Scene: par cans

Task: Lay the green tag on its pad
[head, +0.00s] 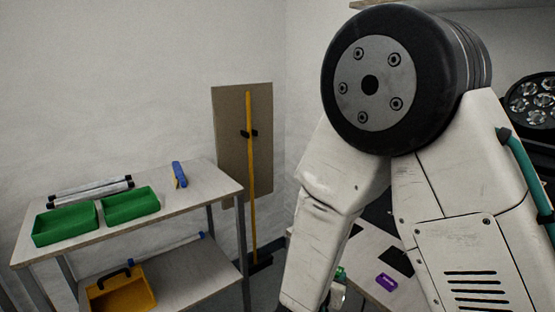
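My arm fills the right half of the head view and hides much of the table (372,246) behind it. A small green piece (340,272) shows just right of my white forearm link; it may be the green tag, but too little shows to be sure. Dark flat pads lie on the table; one dark pad (397,262) is bare, and another (355,230) is partly covered from view by my arm. I cannot tell which pad belongs to the green tag. My gripper is hidden behind my forearm, so its fingers do not show.
A purple tag (387,281) lies on the table near the bare pad. At left a shelf table (150,208) holds two green trays (66,225), metal tubes and a blue tool. A yellow toolbox (122,290) stands on its lower shelf.

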